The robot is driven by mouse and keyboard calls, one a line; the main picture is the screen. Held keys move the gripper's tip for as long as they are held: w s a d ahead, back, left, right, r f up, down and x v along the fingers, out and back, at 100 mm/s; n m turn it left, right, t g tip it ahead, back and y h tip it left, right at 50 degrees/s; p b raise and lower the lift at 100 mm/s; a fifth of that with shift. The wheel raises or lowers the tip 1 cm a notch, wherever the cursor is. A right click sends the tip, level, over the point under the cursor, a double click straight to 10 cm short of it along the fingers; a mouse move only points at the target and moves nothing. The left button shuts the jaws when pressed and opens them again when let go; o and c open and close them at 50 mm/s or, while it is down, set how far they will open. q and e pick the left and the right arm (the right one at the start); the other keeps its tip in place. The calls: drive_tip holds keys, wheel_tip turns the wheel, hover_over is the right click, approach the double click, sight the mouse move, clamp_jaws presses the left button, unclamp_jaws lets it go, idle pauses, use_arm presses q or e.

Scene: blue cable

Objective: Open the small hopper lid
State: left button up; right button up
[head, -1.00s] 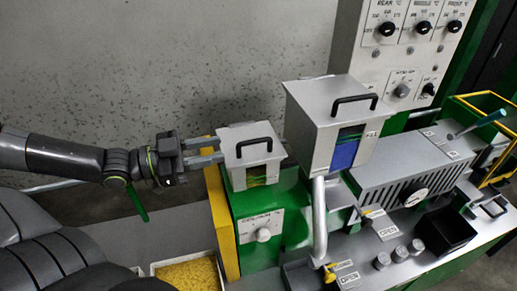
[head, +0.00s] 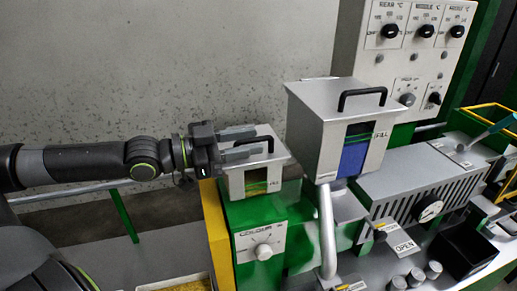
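The small hopper (head: 244,184) is a grey box with a sight window, standing on the green unit. Its flat lid (head: 270,161) lies closed on top, with a black bar handle (head: 262,142). My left gripper (head: 255,141) reaches in from the left over the lid. Its two fingers are apart, one at the far side and one at the near side of the handle's left part. I cannot tell whether they touch the handle. My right gripper does not show.
A larger hopper (head: 340,112) with its own black handle stands close on the right. A grey pipe (head: 327,228) runs down below it. A panel with knobs (head: 408,58) rises behind. A yellow plate (head: 216,232) edges the green unit (head: 275,208).

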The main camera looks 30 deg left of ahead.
use_arm(q)
drive_tip(key=shift+w+d+r+t, duration=0.15)
drive_tip(key=shift+w+t, duration=0.15)
drive_tip(key=shift+w, duration=0.25)
drive_tip(key=shift+w+d, duration=0.5)
drive_tip(key=shift+d, duration=0.25)
clamp_jaws()
